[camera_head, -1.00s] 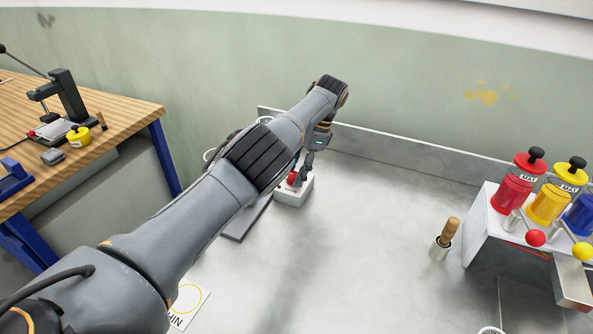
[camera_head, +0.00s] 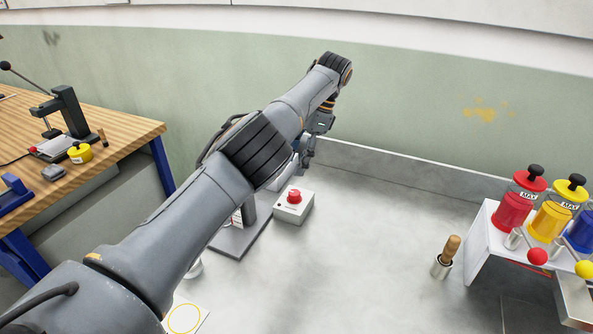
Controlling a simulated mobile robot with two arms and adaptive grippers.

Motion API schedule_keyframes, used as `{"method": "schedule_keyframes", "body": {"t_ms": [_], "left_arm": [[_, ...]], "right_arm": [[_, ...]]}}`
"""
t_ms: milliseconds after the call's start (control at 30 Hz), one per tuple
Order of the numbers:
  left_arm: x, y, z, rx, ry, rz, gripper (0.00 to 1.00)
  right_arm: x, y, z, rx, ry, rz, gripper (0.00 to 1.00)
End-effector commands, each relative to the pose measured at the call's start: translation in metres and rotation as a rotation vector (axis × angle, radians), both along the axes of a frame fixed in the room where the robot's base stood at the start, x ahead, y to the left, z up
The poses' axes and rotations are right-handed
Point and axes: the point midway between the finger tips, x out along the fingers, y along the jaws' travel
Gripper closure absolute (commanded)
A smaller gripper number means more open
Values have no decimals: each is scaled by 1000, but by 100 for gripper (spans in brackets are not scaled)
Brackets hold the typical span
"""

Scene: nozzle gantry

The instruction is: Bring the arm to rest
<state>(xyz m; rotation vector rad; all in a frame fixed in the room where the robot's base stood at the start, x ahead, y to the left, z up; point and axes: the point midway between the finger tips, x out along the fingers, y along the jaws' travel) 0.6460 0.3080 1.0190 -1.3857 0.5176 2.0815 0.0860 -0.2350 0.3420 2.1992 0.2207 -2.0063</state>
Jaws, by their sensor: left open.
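My left arm comes in from the lower left and reaches toward the back wall. My left gripper (camera_head: 307,152) hangs from its far end, open and with nothing seen between its fingers. It is above and behind a white box with a red button (camera_head: 294,195) on the grey bench top, apart from it. Part of the gripper is hidden by my arm. My right gripper is not in view.
A grey stand base (camera_head: 240,238) is partly hidden behind my arm. A rack with red (camera_head: 513,208), yellow (camera_head: 550,220) and blue bottles stands at the right, beside a wooden-handled tool in a metal cup (camera_head: 442,264). The middle of the bench (camera_head: 350,255) is clear. A wooden workbench (camera_head: 125,128) is at left.

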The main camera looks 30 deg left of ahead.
Motion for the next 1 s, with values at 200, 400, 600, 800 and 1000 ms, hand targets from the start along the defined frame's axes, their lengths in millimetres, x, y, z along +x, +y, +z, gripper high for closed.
{"method": "schedule_keyframes", "body": {"t_ms": [200,400,600,800,1000], "left_arm": [[0,0,7,0,0,1,48],[0,0,6,-1,-1,0,48],[0,0,7,-1,-1,0,48],[0,0,43,0,-2,1,48],[0,0,114,0,-1,1,48]], "right_arm": [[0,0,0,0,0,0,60],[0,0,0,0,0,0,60],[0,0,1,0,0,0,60],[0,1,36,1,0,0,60],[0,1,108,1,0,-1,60]]}}
